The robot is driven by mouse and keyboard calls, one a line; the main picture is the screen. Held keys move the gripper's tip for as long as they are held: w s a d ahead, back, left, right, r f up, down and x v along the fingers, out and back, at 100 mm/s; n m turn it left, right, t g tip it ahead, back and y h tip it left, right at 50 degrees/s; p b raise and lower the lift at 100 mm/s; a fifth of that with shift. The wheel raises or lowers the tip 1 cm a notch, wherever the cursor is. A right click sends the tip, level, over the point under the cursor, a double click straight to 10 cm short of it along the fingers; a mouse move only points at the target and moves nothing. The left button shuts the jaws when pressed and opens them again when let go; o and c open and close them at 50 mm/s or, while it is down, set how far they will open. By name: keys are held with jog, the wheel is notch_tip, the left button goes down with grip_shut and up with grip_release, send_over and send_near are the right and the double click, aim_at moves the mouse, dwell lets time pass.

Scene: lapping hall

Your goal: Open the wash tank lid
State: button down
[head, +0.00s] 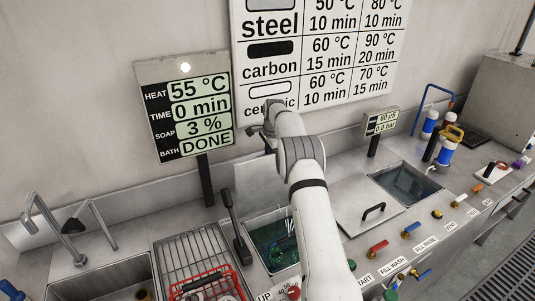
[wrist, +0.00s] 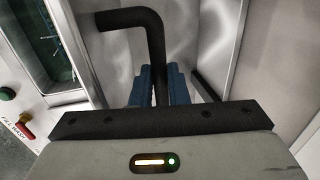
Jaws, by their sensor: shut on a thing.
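The wash tank (head: 272,241) is in the head view, left of my arm, with green liquid showing in its visible left part. My arm hides its right side. In the wrist view, a tank opening with liquid (wrist: 50,45) shows at upper left. My gripper (wrist: 160,86) has its blue fingers shut on a bent black handle (wrist: 130,20). Pale sheet metal (wrist: 205,35) lies behind the handle; I cannot tell how far the lid is moved.
A second steel lid (head: 350,203) with a black handle lies beside an open tank (head: 405,184) at right. A wire rack with a red basket (head: 207,279) stands left of the wash tank. A black lever (head: 231,215) rises beside it. Valves (head: 378,248) line the front.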

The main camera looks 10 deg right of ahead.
jog(key=c, duration=1.4)
grip_release()
jog(key=shift+w+d+f, duration=0.15)
jog(key=shift+w, duration=0.4)
jog(key=shift+s, duration=0.1)
notch_tip(320, 180, up, 8)
jog(key=s+b, duration=0.1)
jog(key=b, duration=0.1)
jog(key=shift+s+d+f, duration=0.15)
jog(key=shift+s, duration=0.1)
